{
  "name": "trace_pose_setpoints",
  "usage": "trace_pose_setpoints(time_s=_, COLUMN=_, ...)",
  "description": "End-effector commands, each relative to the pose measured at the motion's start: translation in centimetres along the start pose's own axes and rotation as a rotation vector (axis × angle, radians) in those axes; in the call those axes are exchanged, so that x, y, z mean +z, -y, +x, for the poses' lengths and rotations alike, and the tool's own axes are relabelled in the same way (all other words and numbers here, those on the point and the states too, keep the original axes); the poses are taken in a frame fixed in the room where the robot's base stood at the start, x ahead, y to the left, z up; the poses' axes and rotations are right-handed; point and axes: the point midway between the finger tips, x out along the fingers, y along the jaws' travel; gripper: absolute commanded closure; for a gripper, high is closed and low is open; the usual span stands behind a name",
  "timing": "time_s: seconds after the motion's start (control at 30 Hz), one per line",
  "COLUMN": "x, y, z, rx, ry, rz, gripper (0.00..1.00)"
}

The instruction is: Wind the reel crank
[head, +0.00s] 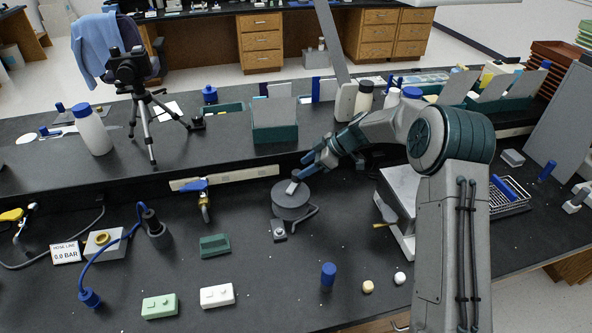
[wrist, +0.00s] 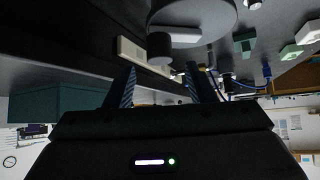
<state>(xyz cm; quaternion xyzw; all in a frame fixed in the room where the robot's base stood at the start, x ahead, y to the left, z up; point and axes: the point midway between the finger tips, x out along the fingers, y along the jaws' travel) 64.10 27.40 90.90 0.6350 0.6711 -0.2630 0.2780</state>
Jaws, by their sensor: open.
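The reel (head: 291,204) is a grey round drum on the black bench, with a light bar (head: 292,187) on its top. In the wrist view the reel's disc (wrist: 205,14) fills the upper middle, with the light bar (wrist: 178,35) on it. A short dark knob (wrist: 160,47), apparently the crank handle, stands at the bar's end. My gripper (head: 302,175) is at the reel's far edge, and its blue fingers are open. In the wrist view the knob appears in line with the gap between the fingertips (wrist: 160,72); contact is not visible.
A small grey block (head: 279,230) and a dark bent bracket (head: 304,217) are close to the reel. A green block (head: 214,245) lies front left, a blue cylinder (head: 328,274) in front. A grey box (head: 400,190) stands right. A raised shelf edge with a pale strip (head: 225,179) runs behind.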

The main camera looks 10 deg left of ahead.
Motion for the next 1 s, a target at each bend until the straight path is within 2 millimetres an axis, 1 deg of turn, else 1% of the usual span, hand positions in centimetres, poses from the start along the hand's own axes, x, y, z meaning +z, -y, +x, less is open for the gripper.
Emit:
trace_pose_setpoints(time_s=0.03, x=-0.2, y=0.1, z=1.0, rx=-0.004, ry=-0.001, rz=0.000, gripper=0.50)
trace_pose_setpoints(time_s=0.1, x=-0.1, y=0.1, z=2.2, rx=-0.003, ry=0.001, rz=0.000, gripper=0.50)
trace_pose_setpoints(time_s=0.2, x=-0.1, y=0.0, z=3.5, rx=-0.002, ry=0.000, rz=0.001, gripper=0.50)
trace_pose_setpoints(time_s=0.3, x=0.0, y=0.0, z=4.3, rx=0.000, ry=0.001, rz=0.000, gripper=0.50)
trace_pose_setpoints(time_s=0.43, x=0.0, y=0.0, z=4.8, rx=0.000, ry=0.000, rz=-0.001, gripper=0.50)
trace_pose_setpoints(time_s=0.67, x=0.0, y=0.0, z=4.8, rx=0.001, ry=0.000, rz=0.000, gripper=0.50)
trace_pose_setpoints(time_s=0.77, x=0.0, y=0.0, z=4.8, rx=0.001, ry=0.000, rz=0.000, gripper=0.75)
trace_pose_setpoints(time_s=0.8, x=0.0, y=0.0, z=4.8, rx=0.001, ry=0.000, rz=0.000, gripper=0.86)
trace_pose_setpoints(time_s=0.83, x=0.0, y=0.0, z=4.8, rx=0.001, ry=0.000, rz=0.000, gripper=0.95)
trace_pose_setpoints(time_s=1.0, x=0.0, y=0.0, z=4.8, rx=0.002, ry=0.000, rz=0.001, gripper=0.95)
